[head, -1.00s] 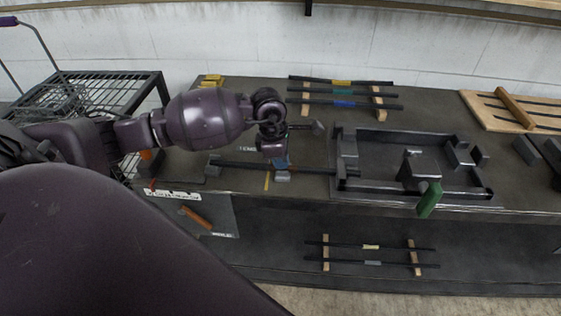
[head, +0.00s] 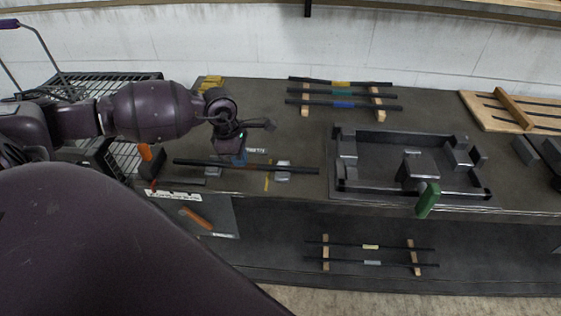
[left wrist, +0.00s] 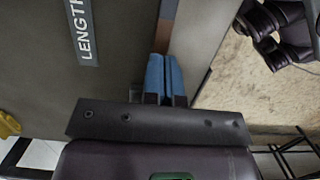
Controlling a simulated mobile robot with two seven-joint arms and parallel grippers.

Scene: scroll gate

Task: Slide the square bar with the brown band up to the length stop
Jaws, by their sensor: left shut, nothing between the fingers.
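A long dark bar (head: 215,164) lies left to right across two low grey supports at the front left of the bench. In the left wrist view a brown band (left wrist: 167,38) shows on the bar, just beyond my fingertips. My left gripper (head: 239,157) is at the bar's left half; its blue fingers (left wrist: 165,78) are together, with nothing held. Whether they touch the bar I cannot tell. A dark block (head: 151,165), perhaps the length stop, stands left of the bar's left end with a small gap. The LENGTH label (left wrist: 82,32) lies beside the bar.
A dark walled fixture (head: 390,133) with a green handle (head: 428,200) stands right of the bar. Several banded bars rest on a wooden rack (head: 378,103) behind. A wire cart (head: 120,85) stands at the left. An orange handle (head: 196,218) is below the bench front.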

